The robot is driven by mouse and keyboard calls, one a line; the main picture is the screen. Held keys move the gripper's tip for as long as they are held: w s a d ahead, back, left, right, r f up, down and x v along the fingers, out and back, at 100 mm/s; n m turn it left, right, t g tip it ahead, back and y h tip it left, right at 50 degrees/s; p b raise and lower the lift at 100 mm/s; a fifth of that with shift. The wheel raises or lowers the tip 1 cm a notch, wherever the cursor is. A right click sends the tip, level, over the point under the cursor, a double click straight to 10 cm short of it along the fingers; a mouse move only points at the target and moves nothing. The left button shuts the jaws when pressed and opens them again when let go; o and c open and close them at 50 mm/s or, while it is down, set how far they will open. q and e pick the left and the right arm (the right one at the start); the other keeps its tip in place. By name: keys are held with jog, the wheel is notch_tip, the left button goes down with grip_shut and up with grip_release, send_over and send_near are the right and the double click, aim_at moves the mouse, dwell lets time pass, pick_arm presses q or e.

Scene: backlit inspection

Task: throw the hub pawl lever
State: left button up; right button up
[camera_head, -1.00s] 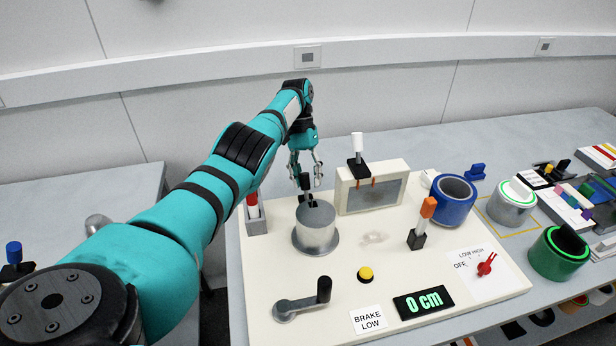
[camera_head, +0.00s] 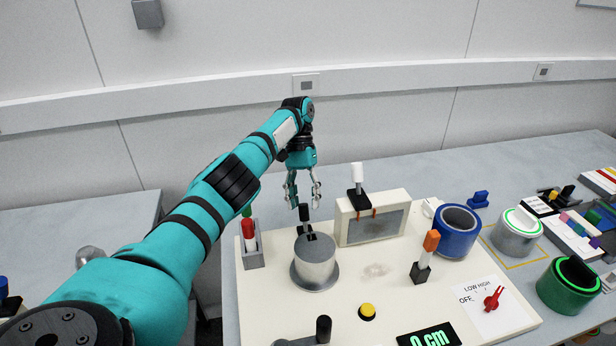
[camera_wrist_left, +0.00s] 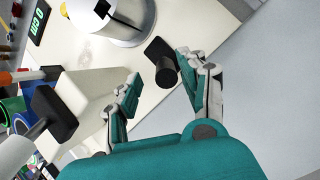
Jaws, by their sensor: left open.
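The black lever (camera_head: 304,214), which I take for the hub pawl lever, stands on the panel just behind the grey metal drum (camera_head: 315,256). In the left wrist view its dark round handle (camera_wrist_left: 166,73) shows near the fingertips, beside the drum (camera_wrist_left: 112,22). My left gripper (camera_head: 303,199) points down above the lever, with its fingers apart around the top of the handle. The gripper also shows open in the wrist view (camera_wrist_left: 160,72). I cannot tell whether a finger touches the handle. My right gripper is out of view.
A white frame (camera_head: 344,222) with a white-handled lever (camera_head: 357,174) stands to the right of the gripper. A red-handled lever (camera_head: 249,234) is at the left. An orange-handled lever (camera_head: 428,247), yellow button (camera_head: 367,311) and red knob (camera_head: 493,297) are farther right and nearer.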

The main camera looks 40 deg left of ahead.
aim_at(306, 205)
pick_arm(q)
jog(key=shift+t, duration=0.4)
jog(key=r, duration=0.3)
jog(key=s+r, duration=0.1)
jog(key=r, duration=0.3)
jog(key=shift+s+d+r, duration=0.15)
jog(key=shift+s+d, duration=0.05)
jog(key=shift+w, duration=0.8)
jog(key=shift+s+d+r, duration=0.15)
jog(key=shift+s+d, duration=0.05)
jog(key=shift+s, duration=0.15)
jog(key=shift+w+f, duration=0.2)
